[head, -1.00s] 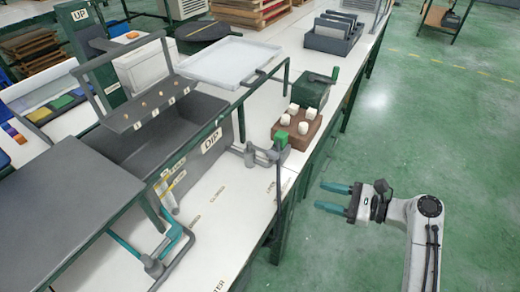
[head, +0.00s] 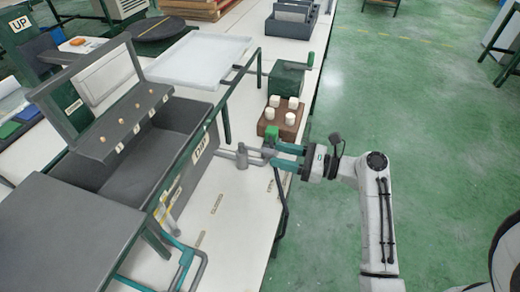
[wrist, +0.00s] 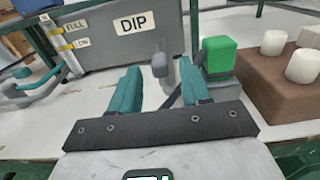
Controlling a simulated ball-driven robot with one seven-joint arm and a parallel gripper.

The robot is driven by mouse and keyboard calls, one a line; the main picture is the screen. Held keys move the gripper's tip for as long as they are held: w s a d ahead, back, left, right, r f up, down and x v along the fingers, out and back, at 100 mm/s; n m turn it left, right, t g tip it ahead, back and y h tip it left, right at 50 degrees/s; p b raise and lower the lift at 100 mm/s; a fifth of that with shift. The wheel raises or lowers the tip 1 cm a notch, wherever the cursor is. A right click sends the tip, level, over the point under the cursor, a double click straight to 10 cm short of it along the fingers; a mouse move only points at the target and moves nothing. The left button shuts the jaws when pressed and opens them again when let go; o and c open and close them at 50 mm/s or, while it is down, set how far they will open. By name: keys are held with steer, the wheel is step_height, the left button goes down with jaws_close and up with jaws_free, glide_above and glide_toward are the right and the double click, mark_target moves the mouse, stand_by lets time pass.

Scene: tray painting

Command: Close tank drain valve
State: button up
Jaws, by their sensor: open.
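The dip tank (head: 200,150) is a dark grey box with a DIP sign. At its foot stands a grey valve fitting (head: 242,156), with a grey bar running right to a green block-shaped grip (head: 270,146). My gripper (head: 277,156), with teal fingers, is open beside this green grip at the bench edge. In the wrist view my gripper (wrist: 159,74) points at the tank. The upright grey fitting (wrist: 161,64) shows between the fingers, and the green grip (wrist: 218,53) stands just right of the right finger. I cannot tell whether they touch.
A brown block with white pegs (head: 280,122) sits close behind the green grip. A green box with a crank (head: 287,79) stands beyond it. A teal pipe with a grey lever (head: 190,262) lies at the near left. Open floor lies right.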

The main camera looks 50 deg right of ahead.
mark_target(266, 152)
steer(key=x, duration=0.6)
jaws_close()
stand_by(0.4)
